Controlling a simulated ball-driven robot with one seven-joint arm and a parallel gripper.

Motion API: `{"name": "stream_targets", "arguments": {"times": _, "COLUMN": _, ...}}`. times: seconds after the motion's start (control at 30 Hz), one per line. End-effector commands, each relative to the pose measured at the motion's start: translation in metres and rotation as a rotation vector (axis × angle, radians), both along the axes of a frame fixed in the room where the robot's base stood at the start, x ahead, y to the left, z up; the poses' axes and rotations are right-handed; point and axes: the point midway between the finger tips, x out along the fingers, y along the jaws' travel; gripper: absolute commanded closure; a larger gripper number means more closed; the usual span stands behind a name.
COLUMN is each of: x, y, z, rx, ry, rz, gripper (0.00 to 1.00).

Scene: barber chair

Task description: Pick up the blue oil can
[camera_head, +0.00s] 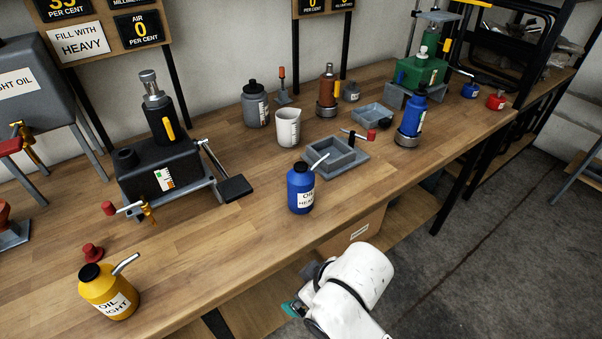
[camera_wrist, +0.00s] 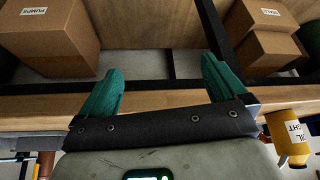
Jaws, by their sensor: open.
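The blue oil can (camera_head: 300,188) stands upright on the wooden workbench near its front edge, in the head view. It has a dark cap, a pale spout slanting up to the right and a white label reading OIL HEAVY. I cannot make it out in the wrist view. My gripper (camera_head: 291,308) is low in front of the bench, below and apart from the can; only a teal finger part shows past my white arm. In the wrist view, the two teal fingers of my gripper (camera_wrist: 164,80) are spread apart with nothing between them.
A yellow oil can (camera_head: 108,291) stands at the bench's front left. A grey tray (camera_head: 337,157) is just behind the blue can. A black pump (camera_head: 160,172) stands left; a white cup (camera_head: 288,127) is behind. Cardboard boxes (camera_wrist: 50,30) sit below the bench.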

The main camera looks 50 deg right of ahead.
Motion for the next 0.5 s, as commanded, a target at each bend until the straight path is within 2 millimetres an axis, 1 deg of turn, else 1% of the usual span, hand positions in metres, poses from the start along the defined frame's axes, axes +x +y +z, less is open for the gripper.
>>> {"name": "stream_targets", "arguments": {"times": 0.03, "x": 0.009, "y": -0.013, "z": 0.003, "rx": -0.015, "ry": -0.058, "rz": -0.059, "gripper": 0.02}}
{"name": "stream_targets", "arguments": {"times": 0.17, "x": 0.030, "y": -0.040, "z": 0.026, "rx": -0.049, "ry": -0.208, "rz": -0.181, "gripper": 0.02}}
{"name": "stream_targets", "arguments": {"times": 0.3, "x": 0.048, "y": -0.071, "z": 0.058, "rx": -0.095, "ry": -0.388, "rz": -0.306, "gripper": 0.02}}
{"name": "stream_targets", "arguments": {"times": 0.4, "x": 0.057, "y": -0.093, "z": 0.084, "rx": -0.130, "ry": -0.520, "rz": -0.380, "gripper": 0.02}}
{"name": "stream_targets", "arguments": {"times": 0.5, "x": 0.062, "y": -0.108, "z": 0.105, "rx": -0.158, "ry": -0.623, "rz": -0.428, "gripper": 0.02}}
